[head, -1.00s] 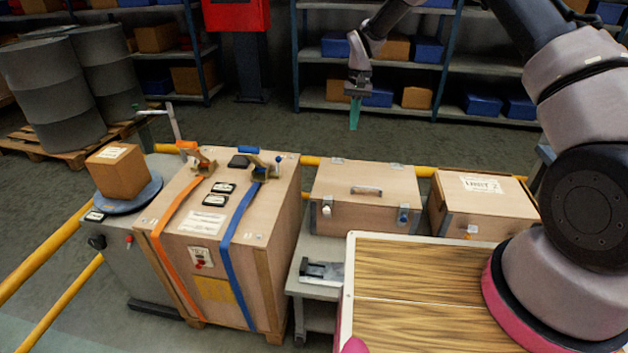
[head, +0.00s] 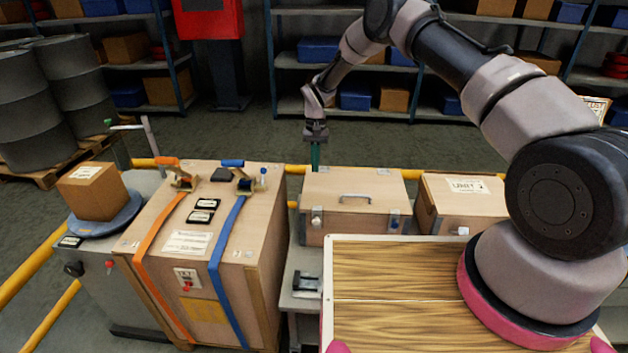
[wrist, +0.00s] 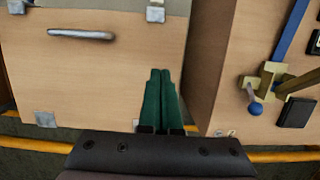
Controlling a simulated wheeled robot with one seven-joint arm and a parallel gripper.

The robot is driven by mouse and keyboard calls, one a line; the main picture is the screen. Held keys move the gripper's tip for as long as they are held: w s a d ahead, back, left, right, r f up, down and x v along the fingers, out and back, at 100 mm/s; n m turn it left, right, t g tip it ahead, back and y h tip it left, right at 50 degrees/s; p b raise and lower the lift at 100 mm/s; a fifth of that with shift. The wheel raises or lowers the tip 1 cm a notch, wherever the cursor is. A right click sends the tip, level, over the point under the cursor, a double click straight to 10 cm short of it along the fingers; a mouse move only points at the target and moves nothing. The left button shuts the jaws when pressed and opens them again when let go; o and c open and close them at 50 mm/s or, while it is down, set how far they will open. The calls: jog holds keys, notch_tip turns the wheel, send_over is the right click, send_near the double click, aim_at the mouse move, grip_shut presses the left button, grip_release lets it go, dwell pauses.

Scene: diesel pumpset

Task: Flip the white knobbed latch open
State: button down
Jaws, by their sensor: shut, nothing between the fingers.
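The white knobbed latch (head: 317,218) is on the front left of the middle wooden box (head: 352,190); its white knob faces forward. In the wrist view, a metal plate at the lid's front edge (wrist: 155,12) appears to belong to this latch; the knob itself is not visible there. My gripper (head: 315,168) points down at the rear left corner of the box, its green fingers together and empty. In the wrist view my gripper (wrist: 160,72) is over the lid's left side, apart from the latch. Its height above the lid is unclear.
A lid handle (head: 355,198) stands up between. A tall strapped crate (head: 205,240) with ratchet levers stands close on the left. A smaller box (head: 462,200) stands right; yellow rails run behind.

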aim_at(314, 205)
jog(key=x, duration=0.8)
jog(key=shift+s+f, duration=0.15)
jog(key=shift+f, duration=0.2)
jog(key=s, duration=0.3)
jog(key=shift+f, duration=0.15)
jog(key=shift+s, duration=0.5)
jog(key=shift+s+a, duration=0.1)
jog(key=shift+s+t, duration=0.2)
jog(key=shift+t, duration=0.2)
